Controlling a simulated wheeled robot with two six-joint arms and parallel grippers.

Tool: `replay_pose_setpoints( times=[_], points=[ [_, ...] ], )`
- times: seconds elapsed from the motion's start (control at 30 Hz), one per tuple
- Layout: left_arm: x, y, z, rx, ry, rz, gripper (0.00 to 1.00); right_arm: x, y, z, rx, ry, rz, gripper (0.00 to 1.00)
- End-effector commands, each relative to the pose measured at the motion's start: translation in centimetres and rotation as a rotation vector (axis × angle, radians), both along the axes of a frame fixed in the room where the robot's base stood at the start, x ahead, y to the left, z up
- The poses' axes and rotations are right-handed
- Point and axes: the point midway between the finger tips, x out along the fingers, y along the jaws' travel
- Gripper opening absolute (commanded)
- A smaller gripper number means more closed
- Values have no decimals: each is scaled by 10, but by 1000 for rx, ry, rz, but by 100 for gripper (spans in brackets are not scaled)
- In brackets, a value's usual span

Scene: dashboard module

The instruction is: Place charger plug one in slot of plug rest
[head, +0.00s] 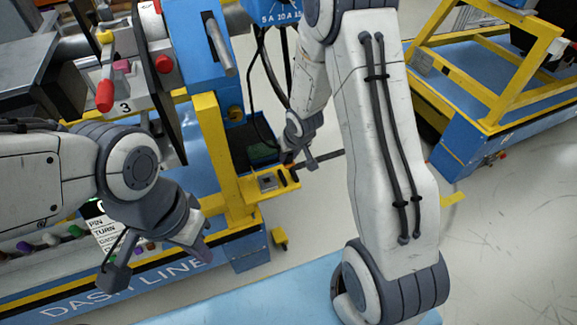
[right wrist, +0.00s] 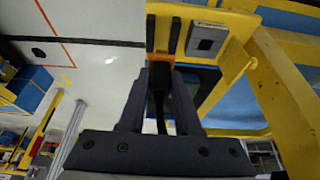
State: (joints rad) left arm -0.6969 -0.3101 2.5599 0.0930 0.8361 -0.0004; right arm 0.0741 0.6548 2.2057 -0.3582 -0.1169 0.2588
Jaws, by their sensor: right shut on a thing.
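My right gripper (head: 299,161) is at the rest's slotted edge, shut on a dark plug with an orange part (right wrist: 160,57) and a black cable. In the right wrist view, the plug lies between the fingers, in line with the slots; I cannot tell whether it is inside one. My left gripper (head: 155,260) is open and empty, away to the left.
The dash line bench (head: 150,280) is at lower left. A yellow frame cart (head: 480,90) stands at upper right. Pale floor (head: 500,220) is clear at right.

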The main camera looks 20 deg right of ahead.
Motion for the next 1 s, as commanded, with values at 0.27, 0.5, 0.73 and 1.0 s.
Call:
replay_pose_setpoints(
  times=[0.27,0.5,0.73,1.0],
  points=[
    [0,0,-23,0,0,0,0,0,1,-35,-1,0,4,0],
    [0,0,-22,0,0,0,0,0,1,-34,0,0,3,0],
    [0,0,-28,0,0,0,0,0,1,-42,0,-1,3,0],
    [0,0,-30,0,0,0,0,0,1,-45,0,-1,2,43]
  ],
)
